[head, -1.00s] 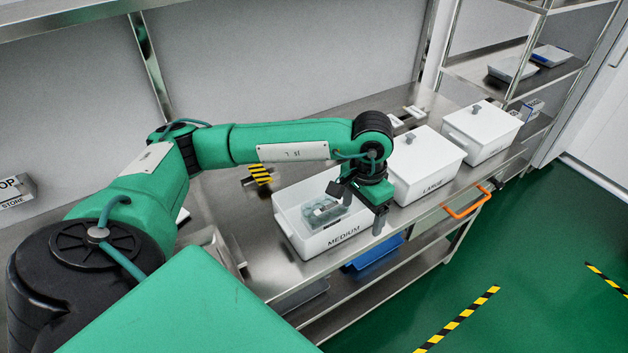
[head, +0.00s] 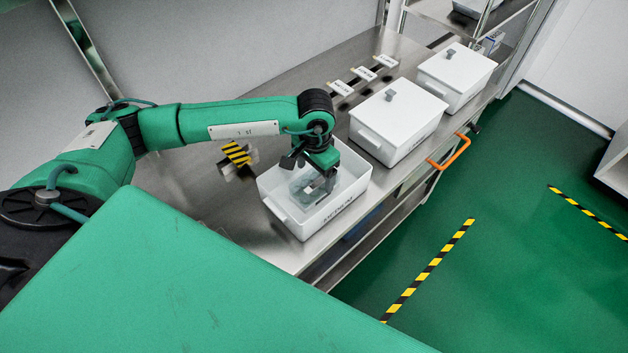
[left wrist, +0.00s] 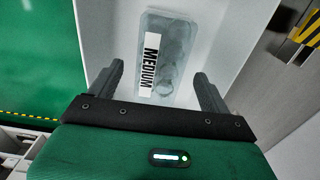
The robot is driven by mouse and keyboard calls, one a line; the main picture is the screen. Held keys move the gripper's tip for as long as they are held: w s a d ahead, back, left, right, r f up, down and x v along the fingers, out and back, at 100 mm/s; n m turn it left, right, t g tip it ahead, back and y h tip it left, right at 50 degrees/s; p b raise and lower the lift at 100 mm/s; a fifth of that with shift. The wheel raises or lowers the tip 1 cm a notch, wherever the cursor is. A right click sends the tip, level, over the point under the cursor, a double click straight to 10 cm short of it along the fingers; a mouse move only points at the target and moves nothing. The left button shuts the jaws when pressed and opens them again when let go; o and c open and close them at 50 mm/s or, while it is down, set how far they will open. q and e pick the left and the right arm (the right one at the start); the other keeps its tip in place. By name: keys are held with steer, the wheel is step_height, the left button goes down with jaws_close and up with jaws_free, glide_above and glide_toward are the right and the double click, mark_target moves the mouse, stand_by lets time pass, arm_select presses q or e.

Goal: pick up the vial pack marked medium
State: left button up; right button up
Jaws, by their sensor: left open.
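The vial pack marked MEDIUM (left wrist: 168,58) is a clear, bluish pack with a white label. It lies in the open white bin marked MEDIUM (head: 338,211); the pack also shows in the head view (head: 306,190), partly hidden by my gripper. My left gripper (head: 311,176) points down into the bin over the pack. In the left wrist view its two fingers (left wrist: 158,80) are apart, one toward each side of the pack, with nothing held. I cannot tell whether the fingers touch the pack. My right gripper is not in view.
Two lidded white bins (head: 398,120) (head: 456,78) stand farther along the steel bench (head: 210,205). Small label holders (head: 362,74) stand behind them. An orange handle (head: 450,152) sticks out at the bench's front edge. The green floor in front is clear.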

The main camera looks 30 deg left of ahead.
mark_target(317, 177)
arm_select(q)
steer(key=shift+f, duration=0.3)
steer(key=shift+w+d+f+p, duration=0.1)
steer(key=shift+d+f+p, duration=0.05)
steer(key=shift+f+p, duration=0.4)
steer(key=f, duration=0.1)
steer(key=f+p, duration=0.2)
steer(key=shift+w, duration=0.25)
steer(key=shift+f, duration=0.55)
steer(key=c, duration=1.1)
steer(key=shift+c, duration=0.2)
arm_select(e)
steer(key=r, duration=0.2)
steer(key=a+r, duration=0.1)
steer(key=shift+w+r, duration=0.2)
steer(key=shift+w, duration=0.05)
